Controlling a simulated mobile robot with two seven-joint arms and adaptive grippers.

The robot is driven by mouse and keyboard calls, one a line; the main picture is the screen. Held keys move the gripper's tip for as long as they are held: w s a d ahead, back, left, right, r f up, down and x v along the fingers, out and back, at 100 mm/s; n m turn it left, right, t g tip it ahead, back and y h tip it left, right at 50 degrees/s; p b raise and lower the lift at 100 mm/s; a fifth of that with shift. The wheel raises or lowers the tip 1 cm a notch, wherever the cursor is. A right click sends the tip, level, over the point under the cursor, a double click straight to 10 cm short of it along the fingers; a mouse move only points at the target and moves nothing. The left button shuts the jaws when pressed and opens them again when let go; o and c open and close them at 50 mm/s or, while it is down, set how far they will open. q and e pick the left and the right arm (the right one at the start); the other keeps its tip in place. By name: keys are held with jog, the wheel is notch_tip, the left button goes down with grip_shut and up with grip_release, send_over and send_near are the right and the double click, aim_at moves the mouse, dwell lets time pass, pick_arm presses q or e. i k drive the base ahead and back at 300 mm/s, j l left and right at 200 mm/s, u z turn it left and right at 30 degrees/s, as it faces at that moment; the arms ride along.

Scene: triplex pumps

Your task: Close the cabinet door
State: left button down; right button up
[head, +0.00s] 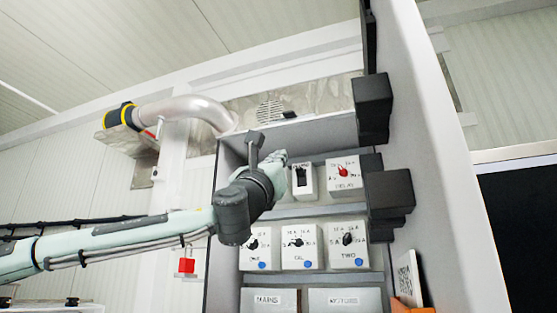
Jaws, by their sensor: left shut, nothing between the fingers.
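The cabinet (228,165) stands open in the middle, its inside showing switch boxes on shelves. Its door appears to be the tall grey panel (440,160) on the right, swung out towards me and seen at a steep angle. Black blocks (373,105) sit along the panel's cabinet-side edge. My left arm reaches in from the left, and my left gripper (279,158) is in front of the upper part of the opening. It is shut and empty, apart from the door panel. I cannot tell how deep it reaches. My right gripper is not in view.
A pipe (185,110) runs at the upper left. A red item (186,265) hangs left of the cabinet. A dark panel (525,235) stands far right.

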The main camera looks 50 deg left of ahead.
aim_at(422, 190)
jog(key=k, duration=1)
